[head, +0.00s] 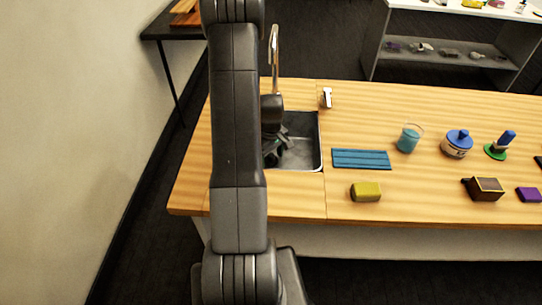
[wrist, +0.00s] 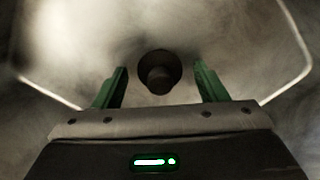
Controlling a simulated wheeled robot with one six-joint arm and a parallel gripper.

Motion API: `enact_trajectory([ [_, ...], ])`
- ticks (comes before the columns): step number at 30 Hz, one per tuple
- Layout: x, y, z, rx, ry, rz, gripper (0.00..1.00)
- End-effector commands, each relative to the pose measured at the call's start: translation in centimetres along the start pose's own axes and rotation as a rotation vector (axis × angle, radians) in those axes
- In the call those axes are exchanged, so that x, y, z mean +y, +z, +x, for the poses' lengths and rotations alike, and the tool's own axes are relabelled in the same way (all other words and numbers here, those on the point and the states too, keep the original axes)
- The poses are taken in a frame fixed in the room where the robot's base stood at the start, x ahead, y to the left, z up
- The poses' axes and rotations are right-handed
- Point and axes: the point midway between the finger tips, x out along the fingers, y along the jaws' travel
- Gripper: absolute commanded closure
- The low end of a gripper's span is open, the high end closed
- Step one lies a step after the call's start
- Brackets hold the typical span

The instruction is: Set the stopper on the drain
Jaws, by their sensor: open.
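In the wrist view, a dark round piece with a short knob (wrist: 159,80) shows at the middle of the grey sink floor (wrist: 230,50). It looks like the stopper at the drain; I cannot tell whether it sits flat over the opening, and no separate drain hole shows. My gripper (wrist: 160,85) is open, with one green finger on each side of the knob and a gap to both. The stopper and drain are hidden there.
A faucet (head: 274,52) stands behind the sink.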

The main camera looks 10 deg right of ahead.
Motion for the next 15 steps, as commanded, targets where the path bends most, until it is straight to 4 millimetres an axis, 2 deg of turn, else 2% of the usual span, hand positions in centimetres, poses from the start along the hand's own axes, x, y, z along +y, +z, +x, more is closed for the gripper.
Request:
enact_trajectory([
  [5, 0.1, -0.1, -2.3, 0.003, 0.003, 0.0, 0.34],
  [15, 0.1, -0.1, -8.9, 0.004, 0.003, 0.0, 0.34],
])
